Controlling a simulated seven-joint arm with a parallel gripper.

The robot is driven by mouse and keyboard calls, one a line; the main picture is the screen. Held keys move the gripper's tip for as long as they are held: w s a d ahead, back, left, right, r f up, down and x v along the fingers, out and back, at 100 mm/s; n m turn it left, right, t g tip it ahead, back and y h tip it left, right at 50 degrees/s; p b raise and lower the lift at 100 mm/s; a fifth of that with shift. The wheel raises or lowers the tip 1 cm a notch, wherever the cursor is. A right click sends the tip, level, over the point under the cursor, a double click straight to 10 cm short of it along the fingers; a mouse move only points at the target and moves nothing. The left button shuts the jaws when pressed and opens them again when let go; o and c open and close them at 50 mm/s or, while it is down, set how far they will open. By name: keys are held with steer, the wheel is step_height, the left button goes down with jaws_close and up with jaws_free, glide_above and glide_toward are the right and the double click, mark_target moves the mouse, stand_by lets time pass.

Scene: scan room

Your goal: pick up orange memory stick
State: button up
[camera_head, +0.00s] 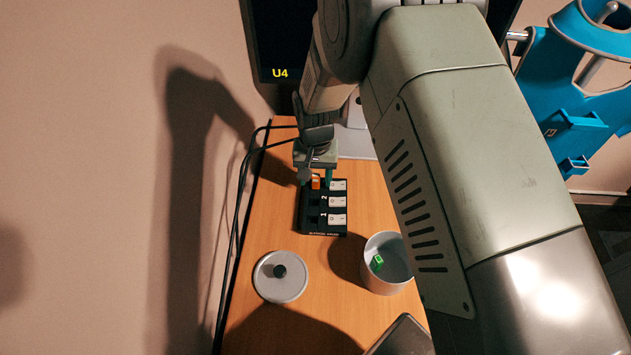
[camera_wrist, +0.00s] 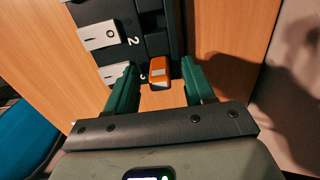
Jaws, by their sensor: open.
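The orange memory stick (camera_wrist: 160,72) stands at the black numbered holder (camera_wrist: 130,12), near its end, in the wrist view. It also shows small in the head view (camera_head: 316,182), at the top left of the holder (camera_head: 311,226). My gripper (camera_wrist: 155,84) is open, with one green finger on each side of the stick and visible gaps between. In the head view my gripper (camera_head: 316,178) is at the far end of the holder. How deep the stick sits in the holder is hidden.
A grey pot (camera_head: 372,246) with a green object (camera_head: 377,262) inside stands on the wooden table (camera_head: 322,292). A round grey lid (camera_head: 268,284) lies to its left. Several white labelled pieces (camera_head: 337,202) line the holder. Black cables (camera_head: 241,200) run along the table's left edge.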

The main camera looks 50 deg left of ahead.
jaws_close()
stand_by(0.3)
